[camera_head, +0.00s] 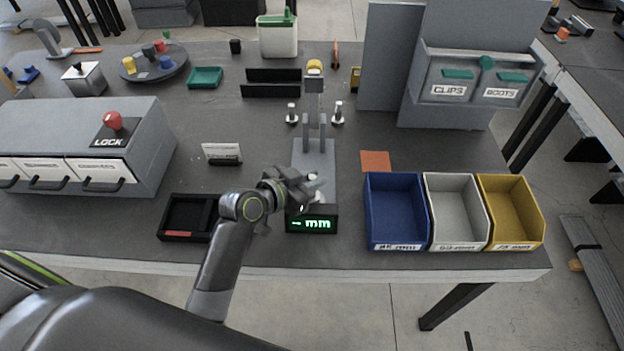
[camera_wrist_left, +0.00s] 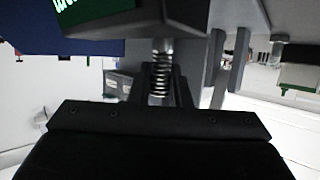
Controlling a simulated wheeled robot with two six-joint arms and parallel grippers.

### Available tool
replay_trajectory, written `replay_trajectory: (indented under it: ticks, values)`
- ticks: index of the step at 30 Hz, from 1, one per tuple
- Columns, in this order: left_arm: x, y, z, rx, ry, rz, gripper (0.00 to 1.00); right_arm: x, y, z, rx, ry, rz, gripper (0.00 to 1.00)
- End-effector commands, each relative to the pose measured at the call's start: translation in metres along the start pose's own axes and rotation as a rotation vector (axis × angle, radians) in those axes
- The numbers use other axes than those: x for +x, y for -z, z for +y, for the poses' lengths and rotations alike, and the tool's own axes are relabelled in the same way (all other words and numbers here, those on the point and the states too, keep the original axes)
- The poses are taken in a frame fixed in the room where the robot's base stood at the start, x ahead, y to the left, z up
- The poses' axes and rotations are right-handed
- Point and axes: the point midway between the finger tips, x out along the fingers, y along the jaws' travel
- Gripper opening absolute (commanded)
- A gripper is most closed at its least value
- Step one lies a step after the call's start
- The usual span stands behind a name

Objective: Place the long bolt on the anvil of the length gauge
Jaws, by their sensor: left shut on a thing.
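The length gauge (camera_head: 314,160) stands mid-table, a grey base with an upright column and a front display (camera_head: 312,224) reading "– mm" in green. My left gripper (camera_head: 310,188) is over the front of the gauge base, just behind the display. In the left wrist view, the gripper (camera_wrist_left: 165,92) is shut on a silver threaded bolt (camera_wrist_left: 160,72), the long bolt, held close to the gauge body. The gripper mostly hides the bolt and anvil in the head view; I cannot tell whether they touch. My right gripper is not in view.
Blue (camera_head: 395,215), white (camera_head: 456,212) and yellow (camera_head: 512,212) bins stand right of the gauge. A black tray (camera_head: 188,217) lies left, near my arm. Two silver pieces (camera_head: 292,113) (camera_head: 338,113) flank the column. A grey LOCK cabinet (camera_head: 85,140) stands at left.

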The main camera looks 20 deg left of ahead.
Motion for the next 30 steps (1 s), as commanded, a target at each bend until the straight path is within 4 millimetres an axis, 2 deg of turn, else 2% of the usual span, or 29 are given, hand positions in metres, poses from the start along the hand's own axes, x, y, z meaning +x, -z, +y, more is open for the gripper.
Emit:
replay_trajectory:
  ticks: [11, 12, 16, 26, 30]
  values:
    - [0.003, -0.005, 0.000, 0.000, 0.000, 0.004, 0.00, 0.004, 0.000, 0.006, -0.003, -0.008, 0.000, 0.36]
    - [0.002, -0.004, 0.000, 0.000, 0.000, 0.002, 0.21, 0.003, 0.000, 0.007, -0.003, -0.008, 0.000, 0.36]
    - [0.002, -0.004, 0.000, 0.000, 0.000, 0.002, 0.38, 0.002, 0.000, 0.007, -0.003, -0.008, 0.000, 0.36]
    - [0.001, -0.002, 0.000, 0.000, 0.000, 0.002, 0.39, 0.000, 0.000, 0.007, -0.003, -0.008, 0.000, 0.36]
    - [-0.009, -0.002, -0.001, 0.002, 0.001, 0.002, 0.39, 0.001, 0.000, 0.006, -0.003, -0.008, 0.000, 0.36]
